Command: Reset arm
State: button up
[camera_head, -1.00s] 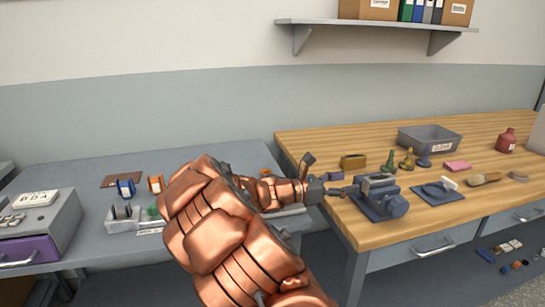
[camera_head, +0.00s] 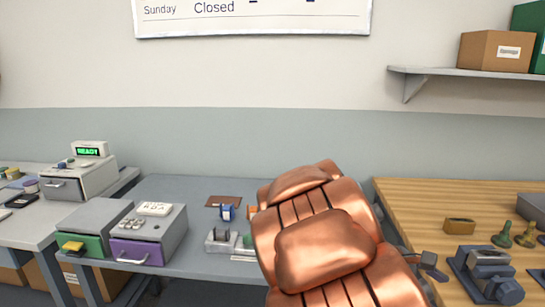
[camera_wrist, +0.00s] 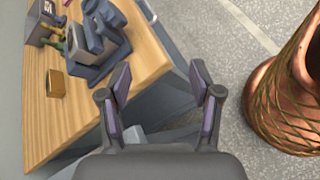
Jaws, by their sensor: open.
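My gripper (camera_wrist: 163,100) shows in the wrist view with its two purple-padded fingers apart and nothing between them. Beyond the fingers are the wooden workbench's edge and the grey floor. In the head view my copper arm fills the lower middle, and only a small dark part of the gripper (camera_head: 428,262) shows at its right side, near the wooden workbench (camera_head: 410,205). The arm hides part of the grey table (camera_head: 190,187) and the gap between the two tables.
A blue-grey vise (camera_head: 485,268) stands on the wooden workbench; it also shows in the wrist view (camera_wrist: 100,35). A wooden block (camera_head: 459,226) and green pieces (camera_head: 503,236) are close by. A blue bobbin (camera_head: 227,212) and drawer units (camera_head: 148,238) are on the grey table. A shelf (camera_head: 465,72) hangs at right.

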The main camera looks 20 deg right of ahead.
jog(key=s+a+m+t+y+p, duration=0.2)
jog(key=a+y+p, duration=0.1)
jog(key=a, duration=1.2)
jog(key=s+a+m+t+y+p, duration=0.2)
jog(key=a+y, duration=0.4)
jog(key=a, duration=1)
jog(key=shift+s+t+p, duration=0.45)
jog(key=shift+s+t, duration=0.1)
jog(key=shift+t, duration=0.15)
